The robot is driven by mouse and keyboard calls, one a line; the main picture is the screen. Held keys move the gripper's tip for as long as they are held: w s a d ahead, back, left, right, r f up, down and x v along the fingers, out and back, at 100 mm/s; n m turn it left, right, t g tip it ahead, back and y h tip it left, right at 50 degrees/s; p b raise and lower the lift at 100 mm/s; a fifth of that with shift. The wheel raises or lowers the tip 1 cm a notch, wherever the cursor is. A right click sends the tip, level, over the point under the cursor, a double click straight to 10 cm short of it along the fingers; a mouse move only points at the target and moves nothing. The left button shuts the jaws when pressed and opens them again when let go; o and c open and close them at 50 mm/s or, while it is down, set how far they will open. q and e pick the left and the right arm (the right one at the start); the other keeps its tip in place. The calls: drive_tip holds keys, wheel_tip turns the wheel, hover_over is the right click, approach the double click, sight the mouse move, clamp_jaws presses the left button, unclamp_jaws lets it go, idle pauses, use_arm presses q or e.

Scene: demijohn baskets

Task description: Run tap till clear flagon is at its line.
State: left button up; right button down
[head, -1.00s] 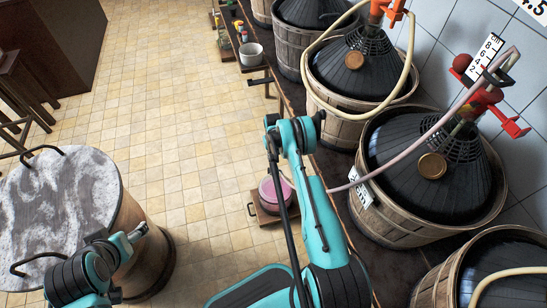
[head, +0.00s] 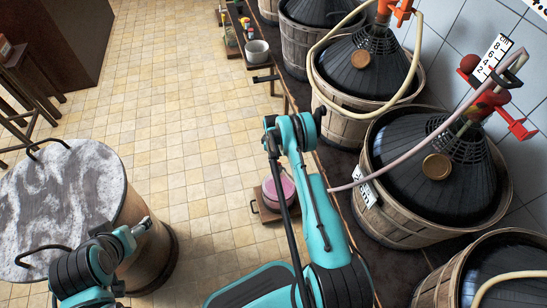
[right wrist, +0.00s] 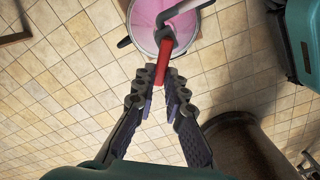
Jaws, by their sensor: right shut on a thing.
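The clear flagon (head: 279,190) stands low beside the bench with pink liquid in it, partly behind my right arm. In the right wrist view, the flagon (right wrist: 200,28) shows from above, pink inside; I cannot make out its line. My right gripper (right wrist: 160,84) is shut on the red tap handle (right wrist: 163,60) beside the flagon's mouth. A grey pipe (right wrist: 185,9) bends above the mouth. In the head view my right gripper is hidden.
A pale hose (head: 400,160) runs from the near demijohn (head: 430,165) toward the flagon. Basketed demijohns line the bench along the tiled wall. A marble-topped barrel (head: 65,205) stands at the left. A grey pot (head: 257,50) sits farther back. The tiled floor between is clear.

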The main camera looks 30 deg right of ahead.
drive_tip(key=shift+s+a+n, duration=0.2)
drive_tip(key=shift+a+n, duration=0.05)
drive_tip(key=shift+n, duration=0.75)
drive_tip(key=c, duration=1.6)
unclamp_jaws()
drive_tip(key=shift+o, duration=0.2)
wheel_tip(320, 180, up, 12)
